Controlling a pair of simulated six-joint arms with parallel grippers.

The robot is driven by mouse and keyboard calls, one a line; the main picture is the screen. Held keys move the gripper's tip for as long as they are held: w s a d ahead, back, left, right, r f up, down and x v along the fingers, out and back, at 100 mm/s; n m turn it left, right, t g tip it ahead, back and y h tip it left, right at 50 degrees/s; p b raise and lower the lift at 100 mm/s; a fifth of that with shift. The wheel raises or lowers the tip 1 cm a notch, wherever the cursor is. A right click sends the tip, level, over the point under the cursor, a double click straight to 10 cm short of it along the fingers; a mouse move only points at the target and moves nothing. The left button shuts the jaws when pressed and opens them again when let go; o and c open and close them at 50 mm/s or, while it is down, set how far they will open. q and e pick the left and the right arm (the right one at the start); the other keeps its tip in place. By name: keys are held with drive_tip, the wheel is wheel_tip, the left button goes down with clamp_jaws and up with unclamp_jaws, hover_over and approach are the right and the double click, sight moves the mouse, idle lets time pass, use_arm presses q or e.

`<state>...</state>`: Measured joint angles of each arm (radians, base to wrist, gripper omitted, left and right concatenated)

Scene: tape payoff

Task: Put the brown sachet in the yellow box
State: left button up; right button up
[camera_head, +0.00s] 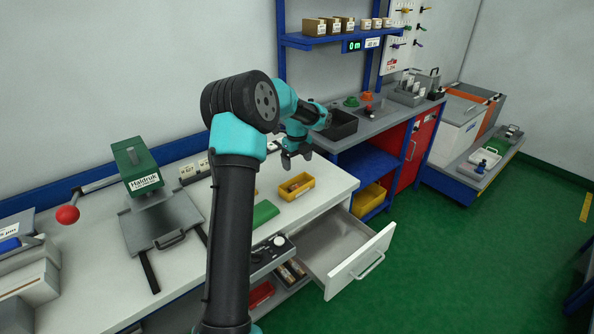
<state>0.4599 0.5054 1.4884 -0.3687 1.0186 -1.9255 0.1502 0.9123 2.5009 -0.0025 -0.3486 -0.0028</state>
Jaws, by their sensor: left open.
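A small yellow box (310,186) stands open on the white worktop, near its right end. Something brown shows inside it, too small to tell whether it is the brown sachet. No brown sachet can be made out clearly elsewhere. My left gripper (297,164) is open and points down above the worktop, just behind the yellow box in the picture. Nothing shows between its fingers. My left arm covers part of the worktop's middle. My right gripper is not in view.
A green pad (265,213) lies before the box. An open, seemingly empty drawer (332,243) juts out at the front right. A larger yellow bin (369,198) sits under the blue shelf.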

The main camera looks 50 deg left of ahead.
use_arm(q)
drive_tip(key=shift+r, duration=0.35)
idle(0.4)
